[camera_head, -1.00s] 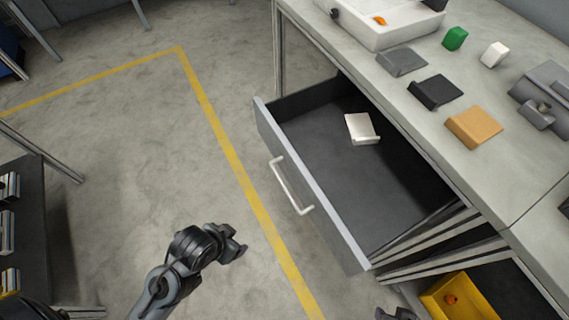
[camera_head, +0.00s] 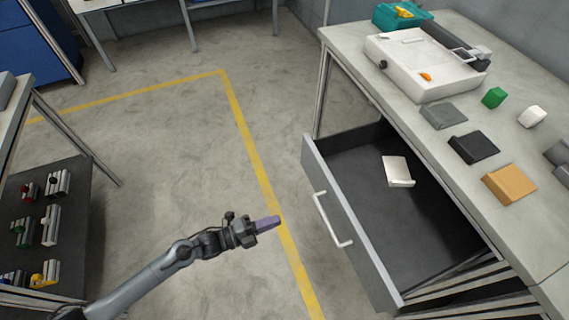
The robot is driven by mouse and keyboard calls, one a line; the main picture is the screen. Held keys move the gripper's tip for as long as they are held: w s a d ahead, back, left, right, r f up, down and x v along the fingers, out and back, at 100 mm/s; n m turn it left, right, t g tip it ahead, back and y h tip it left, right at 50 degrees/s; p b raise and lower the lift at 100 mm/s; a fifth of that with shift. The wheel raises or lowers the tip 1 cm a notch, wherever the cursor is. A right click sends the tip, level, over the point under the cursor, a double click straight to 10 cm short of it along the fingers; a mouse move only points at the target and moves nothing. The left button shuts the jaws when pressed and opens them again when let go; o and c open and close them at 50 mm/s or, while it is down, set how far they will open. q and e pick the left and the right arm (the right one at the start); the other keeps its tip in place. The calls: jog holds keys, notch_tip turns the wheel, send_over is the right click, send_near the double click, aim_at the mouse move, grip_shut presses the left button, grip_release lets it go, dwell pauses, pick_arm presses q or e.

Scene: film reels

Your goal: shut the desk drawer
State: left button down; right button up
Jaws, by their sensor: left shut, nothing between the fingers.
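The desk drawer (camera_head: 352,218) stands pulled well out from under the grey worktop. Its front panel faces left and carries a pale bar handle (camera_head: 331,219). A small white block-like thing (camera_head: 397,171) lies on the drawer's dark floor. My left gripper (camera_head: 267,223) is left of the handle, apart from it, over the floor near the yellow line. It is shut and points right towards the drawer front; its tip looks purple. My right gripper is not in view.
The worktop (camera_head: 350,48) above the drawer holds a white machine (camera_head: 428,70), a teal bin (camera_head: 400,14) and several small blocks. A dark shelf (camera_head: 75,230) with small parts stands at left. The floor between is clear.

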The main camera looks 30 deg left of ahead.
pick_arm(q)
jog(key=w+a+r+m+p, duration=0.1)
jog(key=w+a+r+p, duration=0.2)
jog(key=a, duration=0.5)
jog(key=m+b, duration=0.1)
send_near(310, 166)
jog(key=b+x, duration=0.4)
jog(key=x, duration=0.1)
jog(key=shift+w+f, duration=0.15)
jog(key=shift+x, duration=0.85)
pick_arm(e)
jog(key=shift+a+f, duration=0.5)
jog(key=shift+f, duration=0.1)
